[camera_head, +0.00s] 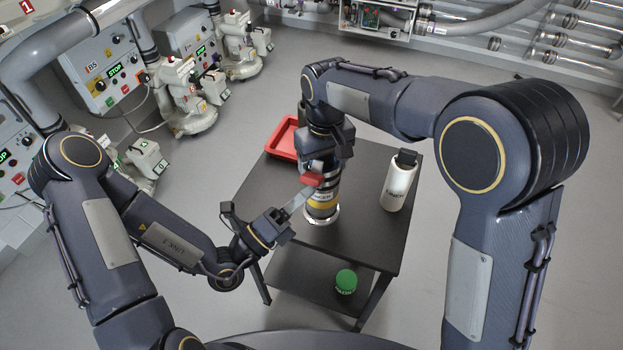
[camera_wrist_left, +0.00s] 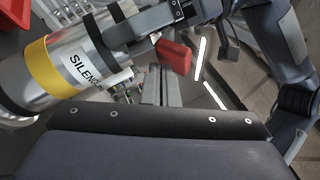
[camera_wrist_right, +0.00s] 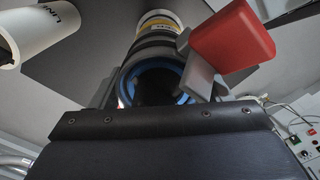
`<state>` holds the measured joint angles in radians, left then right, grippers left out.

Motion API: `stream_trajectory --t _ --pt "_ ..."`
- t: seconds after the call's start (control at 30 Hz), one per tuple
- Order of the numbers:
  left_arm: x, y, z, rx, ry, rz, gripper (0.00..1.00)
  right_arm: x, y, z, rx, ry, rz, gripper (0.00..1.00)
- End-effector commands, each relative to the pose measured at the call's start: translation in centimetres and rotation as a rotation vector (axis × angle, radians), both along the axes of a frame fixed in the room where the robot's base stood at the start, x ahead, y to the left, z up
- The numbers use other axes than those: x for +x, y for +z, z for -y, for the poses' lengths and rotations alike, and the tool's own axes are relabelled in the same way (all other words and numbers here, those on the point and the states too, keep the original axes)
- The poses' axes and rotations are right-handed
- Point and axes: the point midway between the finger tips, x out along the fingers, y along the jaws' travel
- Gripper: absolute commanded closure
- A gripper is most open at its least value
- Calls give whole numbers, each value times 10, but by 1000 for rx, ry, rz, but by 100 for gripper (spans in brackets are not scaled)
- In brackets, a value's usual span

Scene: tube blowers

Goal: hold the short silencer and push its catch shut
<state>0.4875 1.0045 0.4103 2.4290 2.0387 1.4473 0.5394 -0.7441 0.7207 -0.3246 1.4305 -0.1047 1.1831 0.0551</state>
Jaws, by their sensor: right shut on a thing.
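The short silencer (camera_head: 322,205) is a metal cylinder with a yellow band, upright on the dark table. Its label and yellow band show in the left wrist view (camera_wrist_left: 42,70), and its blue-ringed upper end in the right wrist view (camera_wrist_right: 155,75). My right gripper (camera_head: 322,150) is shut on its upper part from above. The catch (camera_head: 312,179) has a red block standing out from the silencer's side; it also shows in the left wrist view (camera_wrist_left: 174,55) and right wrist view (camera_wrist_right: 232,40). My left gripper (camera_head: 304,194) is shut, empty, its tips close beside the red block; contact is unclear.
A red tray (camera_head: 283,139) lies at the table's back left. A white bottle (camera_head: 400,183) with a black top stands on the right. A green-topped item (camera_head: 346,281) sits on the lower shelf. Machines with control boxes (camera_head: 105,70) line the left.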

Motion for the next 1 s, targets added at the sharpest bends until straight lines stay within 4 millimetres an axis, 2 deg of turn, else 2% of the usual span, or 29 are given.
stream_trajectory --t 1.0 --pt "6 12 2 -1 2 4 100 -1 0 -1 1 2 -3 67"
